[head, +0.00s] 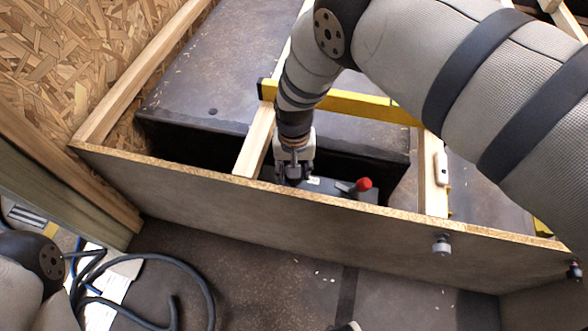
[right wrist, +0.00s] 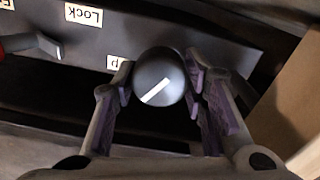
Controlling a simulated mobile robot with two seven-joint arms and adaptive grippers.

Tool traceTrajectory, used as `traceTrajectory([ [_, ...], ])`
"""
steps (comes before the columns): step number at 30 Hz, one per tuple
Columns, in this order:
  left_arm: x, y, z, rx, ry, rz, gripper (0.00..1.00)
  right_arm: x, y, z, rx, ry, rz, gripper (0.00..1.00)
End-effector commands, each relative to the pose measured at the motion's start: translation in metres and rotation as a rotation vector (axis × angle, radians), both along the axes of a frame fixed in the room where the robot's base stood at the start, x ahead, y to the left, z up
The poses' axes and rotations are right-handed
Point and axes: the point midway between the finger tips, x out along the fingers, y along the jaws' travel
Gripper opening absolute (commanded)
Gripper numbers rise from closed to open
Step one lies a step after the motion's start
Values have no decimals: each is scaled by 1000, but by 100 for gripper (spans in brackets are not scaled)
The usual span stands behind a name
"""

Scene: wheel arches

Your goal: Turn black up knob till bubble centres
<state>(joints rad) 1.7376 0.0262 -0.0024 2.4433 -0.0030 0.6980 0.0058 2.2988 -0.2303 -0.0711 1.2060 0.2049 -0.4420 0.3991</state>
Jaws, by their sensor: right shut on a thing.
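The black knob (right wrist: 158,78), round with a white pointer line, shows in the right wrist view. The line slants from lower left to upper right. My right gripper (right wrist: 160,88) is shut on the knob, one finger on each side. A label ending in "p" (right wrist: 115,62) is beside it, partly covered by a finger. In the head view my right gripper (head: 293,172) reaches down to the dark control panel (head: 328,188) and hides the knob. A yellow spirit level (head: 372,107) lies across the wooden battens behind my arm; its bubble cannot be made out. My left gripper is out of view.
A red-tipped lever (head: 362,185) stands on the panel right of my gripper, near a "Lock" label (right wrist: 84,15). A long board (head: 200,185) runs in front of the recess. A white fitting (head: 441,168) sits on the right batten. A hose (head: 195,280) lies at lower left.

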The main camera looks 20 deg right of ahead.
Motion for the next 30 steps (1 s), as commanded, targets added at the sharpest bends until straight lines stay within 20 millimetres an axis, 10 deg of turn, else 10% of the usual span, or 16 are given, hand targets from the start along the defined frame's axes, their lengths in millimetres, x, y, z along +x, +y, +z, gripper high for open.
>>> traceTrajectory([
  [30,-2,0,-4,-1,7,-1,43,0,0,0,0,0,-565,11],
])
